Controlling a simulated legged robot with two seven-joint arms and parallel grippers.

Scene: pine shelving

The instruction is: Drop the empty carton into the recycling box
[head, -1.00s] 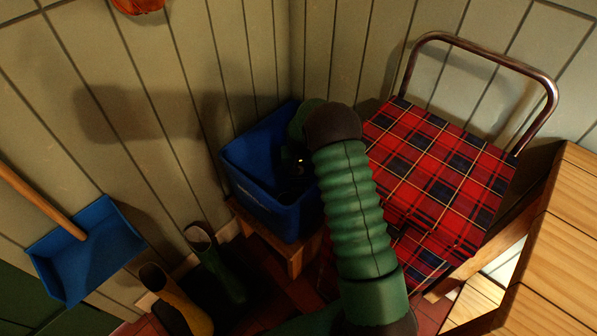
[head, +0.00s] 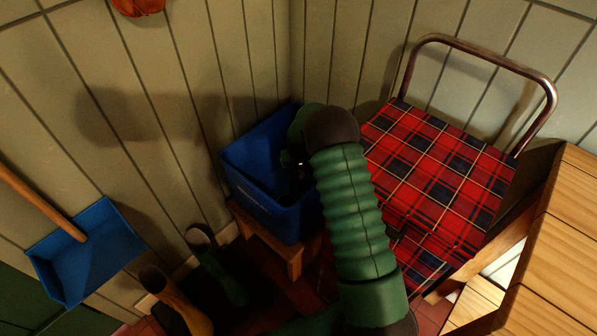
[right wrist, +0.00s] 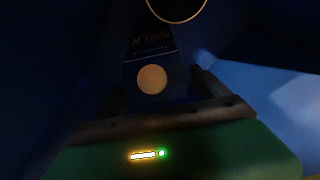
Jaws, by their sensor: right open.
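The blue recycling box (head: 268,207) stands on a small wooden stool in the corner. My right arm reaches over its right side, with my right gripper (head: 294,161) at the box's opening; its fingers are dark and partly hidden by the arm. In the right wrist view, a dark blue carton (right wrist: 150,52) marked "MILK", with a round pale cap, lies just beyond the open right gripper, in the shade among blue walls. I cannot tell whether it touches a finger. The carton cannot be made out in the head view. My left gripper is not in view.
Pine shelving (head: 555,240) is at the far right. Boots (head: 222,270) stand on the floor at lower left, near a blue dustpan (head: 92,255). Panelled walls close the corner.

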